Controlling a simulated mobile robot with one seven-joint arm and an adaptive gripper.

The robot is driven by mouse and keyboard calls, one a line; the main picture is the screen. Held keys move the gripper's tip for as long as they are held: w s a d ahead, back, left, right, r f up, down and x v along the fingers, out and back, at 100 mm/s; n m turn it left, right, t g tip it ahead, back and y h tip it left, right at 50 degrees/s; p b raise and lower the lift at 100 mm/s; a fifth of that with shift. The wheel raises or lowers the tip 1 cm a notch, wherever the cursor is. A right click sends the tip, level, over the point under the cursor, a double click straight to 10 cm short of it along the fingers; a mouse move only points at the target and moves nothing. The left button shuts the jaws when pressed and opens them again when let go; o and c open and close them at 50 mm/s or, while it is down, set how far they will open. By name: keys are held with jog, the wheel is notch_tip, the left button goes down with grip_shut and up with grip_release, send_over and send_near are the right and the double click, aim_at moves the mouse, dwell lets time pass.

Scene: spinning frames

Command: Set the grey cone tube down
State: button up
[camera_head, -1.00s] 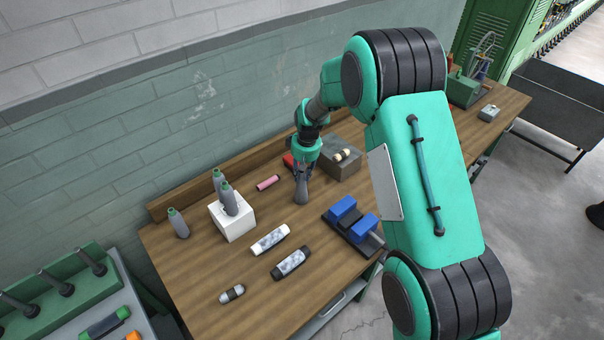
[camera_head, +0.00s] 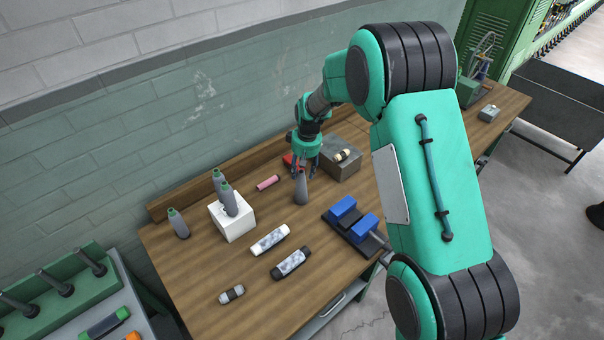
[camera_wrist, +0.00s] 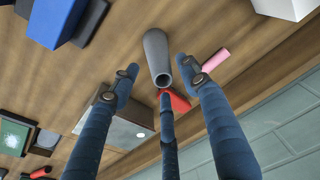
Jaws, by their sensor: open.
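The grey cone tube (camera_head: 301,189) stands upright on the wooden bench top, near the middle of the bench. In the wrist view the cone tube (camera_wrist: 157,52) shows its open narrow end towards me, and its wider end is on the wood. My gripper (camera_head: 304,168) is just above and behind the tube, with its fingers spread. In the wrist view two fingers are on either side of the tube's top and a third is beneath it in the picture. I see wood between the outer fingertips and the tube, so it appears free.
A pink tube (camera_head: 267,183) lies left of the cone tube. A grey box (camera_head: 341,168) stands right, near a red object (camera_head: 288,159). A blue-jawed fixture (camera_head: 350,233) is front right. Marbled tubes (camera_head: 270,240) lie in front.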

notch_tip(320, 180, up, 10)
jog(key=s, duration=0.1)
jog(key=shift+d+f, duration=0.2)
jog(key=shift+d, duration=0.25)
dwell(0.4)
jog(key=s+d+r+m+t, duration=0.1)
jog(key=s+d+r+m, duration=0.1)
jog(key=s+d+r, duration=0.8)
jog(key=s+d+r+m+t, duration=0.15)
jog(key=s+d+r, duration=0.35)
jog(key=s+r, duration=0.5)
jog(key=s+d+r+m, duration=0.1)
jog(key=s+d, duration=0.2)
jog(key=s, duration=0.5)
jog(key=s+d+r+m+t, duration=0.1)
jog(key=s+d, duration=0.3)
jog(key=s, duration=0.5)
jog(key=s+d+r+m+t+h, duration=0.1)
jog(key=s+d+r+m, duration=0.1)
jog(key=s, duration=0.6)
jog(key=shift+s+d+r, duration=0.4)
jog(key=shift+d+r, duration=0.15)
jog(key=shift+d, duration=0.55)
